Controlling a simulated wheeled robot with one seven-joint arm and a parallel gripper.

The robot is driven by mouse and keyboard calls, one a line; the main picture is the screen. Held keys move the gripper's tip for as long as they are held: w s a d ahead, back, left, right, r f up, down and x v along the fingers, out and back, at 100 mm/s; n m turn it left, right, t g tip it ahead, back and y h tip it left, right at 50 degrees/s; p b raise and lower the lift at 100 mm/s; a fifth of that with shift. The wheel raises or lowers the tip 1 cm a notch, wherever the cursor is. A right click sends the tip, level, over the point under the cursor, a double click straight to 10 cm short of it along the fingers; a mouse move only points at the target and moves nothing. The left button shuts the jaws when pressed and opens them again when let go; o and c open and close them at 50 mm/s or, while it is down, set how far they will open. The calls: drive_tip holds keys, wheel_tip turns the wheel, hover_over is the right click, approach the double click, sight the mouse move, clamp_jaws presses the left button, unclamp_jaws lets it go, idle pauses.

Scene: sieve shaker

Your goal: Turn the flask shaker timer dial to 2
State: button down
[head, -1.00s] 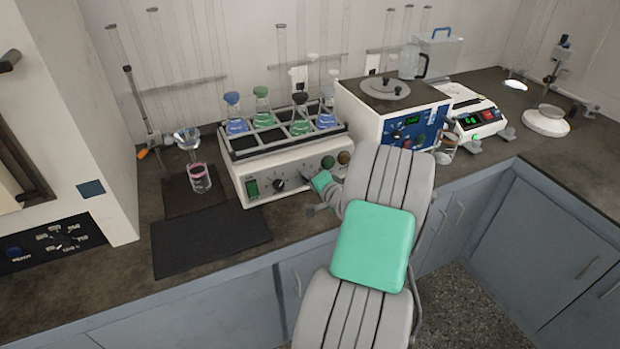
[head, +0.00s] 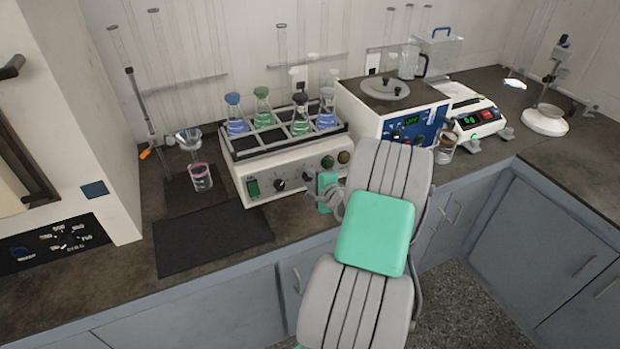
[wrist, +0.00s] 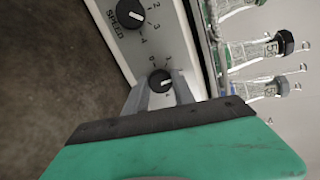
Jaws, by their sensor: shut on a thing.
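The flask shaker (head: 290,172) is a white box on the bench, with a rack of several stoppered flasks on top. Its timer dial (wrist: 160,81) is a small black knob with a white mark, below the SPEED knob in the wrist view. My gripper (wrist: 161,88) is shut on the timer dial, one grey finger on each side. The fingers cover part of the printed scale, so I cannot read the setting surely. In the head view my gripper (head: 312,186) is at the shaker's front panel and hides the timer dial.
The larger SPEED knob (wrist: 130,14) is close by on the same panel; it also shows in the head view (head: 280,184). A green switch (head: 252,187) is at the panel's left. A dark mat (head: 212,241) lies in front; a blue-panelled device (head: 415,125) stands right.

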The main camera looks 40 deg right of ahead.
drive_tip(key=c, duration=1.1)
unclamp_jaws()
drive_tip(key=shift+o, duration=0.2)
drive_tip(key=v, duration=0.8)
drive_tip(key=shift+f+b, duration=0.1)
drive_tip(key=shift+b, duration=0.25)
drive_tip(key=shift+w, duration=0.1)
